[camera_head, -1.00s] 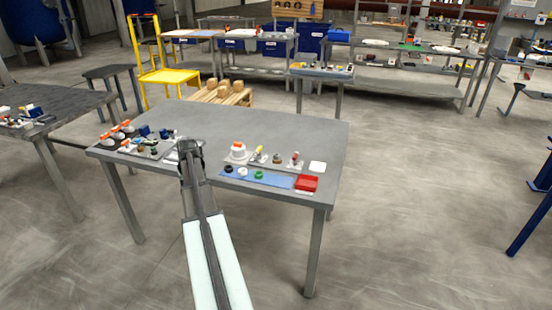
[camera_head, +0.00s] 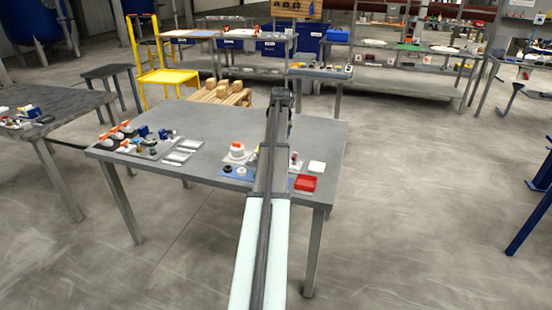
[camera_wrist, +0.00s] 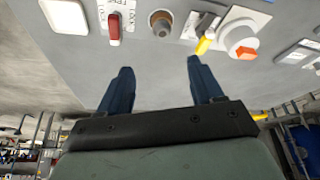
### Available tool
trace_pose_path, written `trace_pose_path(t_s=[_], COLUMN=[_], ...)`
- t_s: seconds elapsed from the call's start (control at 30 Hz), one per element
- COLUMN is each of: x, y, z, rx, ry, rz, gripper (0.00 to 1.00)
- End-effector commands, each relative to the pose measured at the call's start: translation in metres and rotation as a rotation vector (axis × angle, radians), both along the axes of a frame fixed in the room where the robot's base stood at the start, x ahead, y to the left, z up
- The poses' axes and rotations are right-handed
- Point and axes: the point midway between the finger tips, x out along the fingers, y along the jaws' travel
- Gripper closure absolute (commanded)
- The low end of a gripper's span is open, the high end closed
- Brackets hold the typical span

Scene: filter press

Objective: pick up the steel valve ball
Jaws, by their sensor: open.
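I cannot make out a steel valve ball for certain in either view. In the wrist view a round brown and grey piece (camera_wrist: 162,23) stands on a pale base at the top middle, beyond the fingers. Its identity is unclear. My gripper (camera_wrist: 160,75) is open, with two dark blue fingers apart and nothing between them. In the head view my gripper (camera_head: 281,97) is over the far side of the grey table (camera_head: 210,120), and my arm hides part of the row of parts at the right.
Near the round piece are a red-handled part (camera_wrist: 114,28), a yellow-handled part (camera_wrist: 203,43) and a white part with an orange top (camera_wrist: 240,38). A red tray (camera_head: 306,183) and white pad (camera_head: 317,167) lie at the right. Several parts crowd the left; the table's middle is clear.

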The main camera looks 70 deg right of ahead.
Motion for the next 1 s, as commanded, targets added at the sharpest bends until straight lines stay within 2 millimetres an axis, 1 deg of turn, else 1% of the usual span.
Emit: trace_pose_path(t_s=[0.3,0.4,0.53,0.77,0.87,1.0], x=[0.008,0.01,0.012,0.013,0.015,0.02], y=[-0.018,-0.023,-0.027,-0.029,-0.03,-0.034], z=[-0.049,-0.061,-0.071,-0.078,-0.087,-0.103], rx=[0.003,0.002,0.001,0.0,0.002,0.001], ry=[0.0,0.0,0.0,0.0,0.0,0.0], rz=[0.0,0.0,0.0,0.0,0.0,0.0], gripper=[0.34,0.34,0.34,0.34,0.34,0.34])
